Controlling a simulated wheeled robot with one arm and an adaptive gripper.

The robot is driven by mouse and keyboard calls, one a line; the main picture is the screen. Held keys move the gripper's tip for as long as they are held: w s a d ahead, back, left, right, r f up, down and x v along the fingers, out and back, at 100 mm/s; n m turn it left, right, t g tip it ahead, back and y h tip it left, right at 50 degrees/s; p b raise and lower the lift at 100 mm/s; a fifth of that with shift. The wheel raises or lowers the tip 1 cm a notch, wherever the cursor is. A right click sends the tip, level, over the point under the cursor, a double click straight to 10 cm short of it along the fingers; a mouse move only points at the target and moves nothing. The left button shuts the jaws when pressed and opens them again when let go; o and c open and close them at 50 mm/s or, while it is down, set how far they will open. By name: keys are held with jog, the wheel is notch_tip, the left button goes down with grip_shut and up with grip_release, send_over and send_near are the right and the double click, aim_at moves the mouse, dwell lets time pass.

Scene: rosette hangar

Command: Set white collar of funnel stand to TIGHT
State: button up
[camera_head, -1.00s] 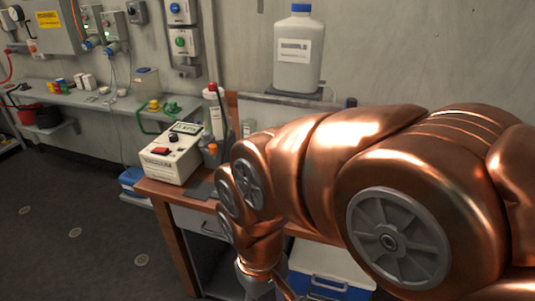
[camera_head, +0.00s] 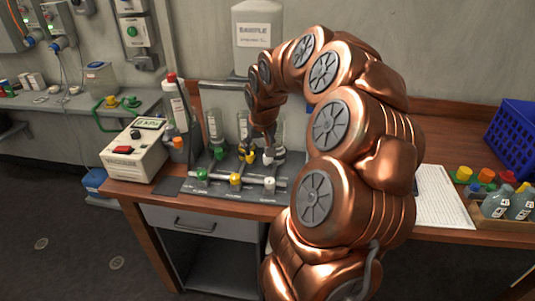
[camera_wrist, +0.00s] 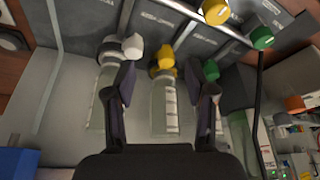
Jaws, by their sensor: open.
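The funnel stand (camera_head: 240,193) is a grey frame on the wooden bench, with clear graduated tubes, a front rail and white, yellow and green fittings. A white fitting (camera_wrist: 132,46) sits at a tube's end beside my left fingertip in the wrist view. A yellow fitting (camera_wrist: 165,60) and its tube lie between my fingers, and a green one (camera_wrist: 210,70) is by the right finger. Another white knob (camera_head: 269,184) is on the front rail. My gripper (camera_head: 258,158) is open and close to the tubes; it also shows in the wrist view (camera_wrist: 167,78). Panel lettering is unreadable.
A white instrument (camera_head: 135,152) stands left of the stand, next to a red-capped bottle (camera_head: 177,103). A large white jug (camera_head: 258,40) is behind. On the right are a paper sheet (camera_head: 440,197), bottles in a tray (camera_head: 500,205) and a blue crate (camera_head: 515,140).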

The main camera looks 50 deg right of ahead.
jog(key=shift+m+h, duration=0.4)
jog(key=shift+w+d+f+p, duration=0.35)
jog(key=shift+w+d+f, duration=0.1)
jog(key=shift+d+f, duration=0.75)
jog(key=shift+w+d+f+p, duration=0.4)
jog(key=shift+d+f, duration=0.55)
jog(key=shift+f, duration=0.5)
jog(key=shift+w+d+f+p, duration=0.35)
jog(key=shift+w+d+f, duration=0.1)
jog(key=shift+d+f, duration=0.75)
jog(key=shift+a+f, duration=0.1)
grip_shut()
